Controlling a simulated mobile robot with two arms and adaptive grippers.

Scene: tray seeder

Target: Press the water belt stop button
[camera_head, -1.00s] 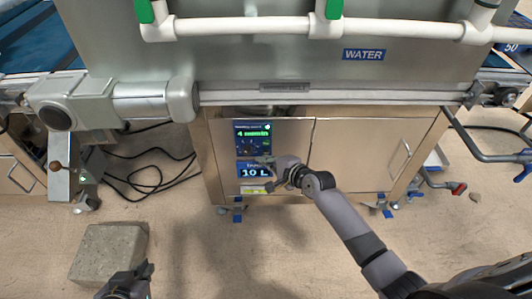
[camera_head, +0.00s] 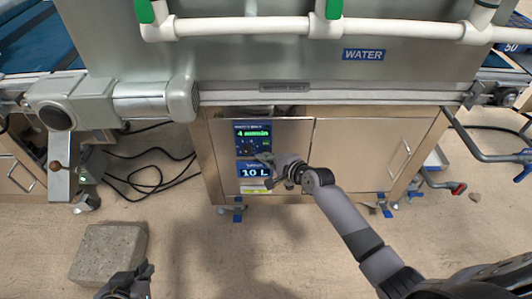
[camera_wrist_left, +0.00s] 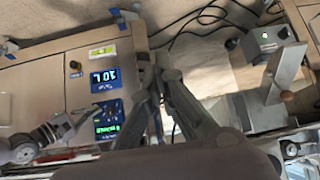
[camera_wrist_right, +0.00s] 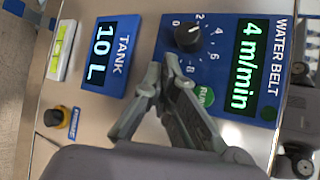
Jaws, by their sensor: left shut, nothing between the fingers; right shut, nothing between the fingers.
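The blue water belt panel (camera_wrist_right: 221,32) shows in the right wrist view with a lit "4 m/min" display, a black dial (camera_wrist_right: 188,38) and a green RUN button (camera_wrist_right: 206,97). In the head view the panel (camera_head: 268,150) is on the cabinet front. My right gripper (camera_wrist_right: 164,65) is shut and empty, its fingers in front of the panel's lower edge beside the dial and RUN button. I cannot tell whether it touches. No stop button can be made out; the fingers hide part of the panel. My left gripper (camera_head: 148,268) is low at the left, shut and empty.
Below the belt panel is a blue tank panel (camera_wrist_right: 112,27) reading 10 L. A yellow and black knob (camera_wrist_right: 54,117) is beside it. A concrete block (camera_head: 108,252) lies on the floor near my left gripper. Black cables (camera_head: 150,187) run left of the cabinet.

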